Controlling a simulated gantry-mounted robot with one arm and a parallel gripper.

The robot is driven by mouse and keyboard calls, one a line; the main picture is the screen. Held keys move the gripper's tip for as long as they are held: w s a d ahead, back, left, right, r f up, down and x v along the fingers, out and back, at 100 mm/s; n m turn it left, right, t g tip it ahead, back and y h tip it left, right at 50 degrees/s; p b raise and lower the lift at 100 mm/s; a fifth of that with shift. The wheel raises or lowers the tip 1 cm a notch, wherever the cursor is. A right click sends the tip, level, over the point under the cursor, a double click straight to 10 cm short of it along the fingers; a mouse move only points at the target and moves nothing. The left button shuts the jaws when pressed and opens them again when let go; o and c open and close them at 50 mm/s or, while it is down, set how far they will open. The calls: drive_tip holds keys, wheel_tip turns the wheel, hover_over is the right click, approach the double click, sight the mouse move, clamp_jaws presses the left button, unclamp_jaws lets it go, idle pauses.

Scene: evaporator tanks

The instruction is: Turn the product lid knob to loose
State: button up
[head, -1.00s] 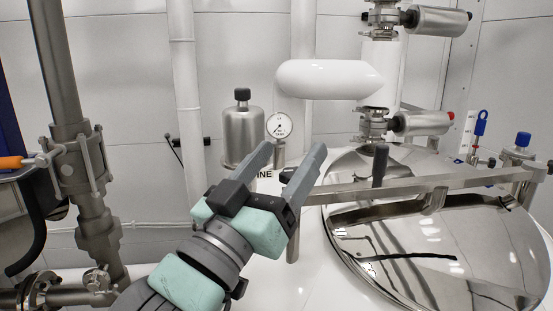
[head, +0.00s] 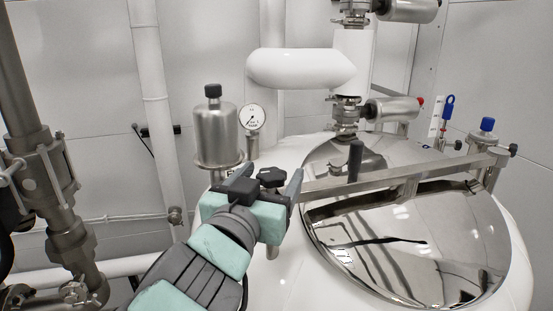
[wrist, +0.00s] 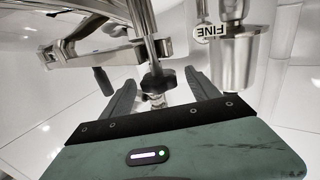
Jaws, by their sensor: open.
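The black star-shaped lid knob (head: 271,177) sits at the left end of the metal bar over the domed steel lid (head: 410,245). My gripper (head: 270,174) is open, with one finger on either side of the knob. In the wrist view the knob (wrist: 156,82) shows between the spread fingers (wrist: 159,76), on a threaded metal stem. Gaps show between the knob and both fingers there, so they look apart from it. The knob's lower stem is partly hidden by my gripper in the head view.
A black upright handle (head: 355,160) rises by the lid bar (head: 400,182). A steel canister (head: 215,135) and a round gauge (head: 252,117) stand behind my gripper. In the wrist view, a steel cup-like fitting (wrist: 235,62) with a "FINE" label is close to the right finger.

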sight(277, 168)
drive_tip(key=shift+p+x, duration=0.5)
drive_tip(key=shift+x, duration=1.3)
drive_tip(key=shift+c, duration=0.2)
drive_tip(key=c, duration=1.3)
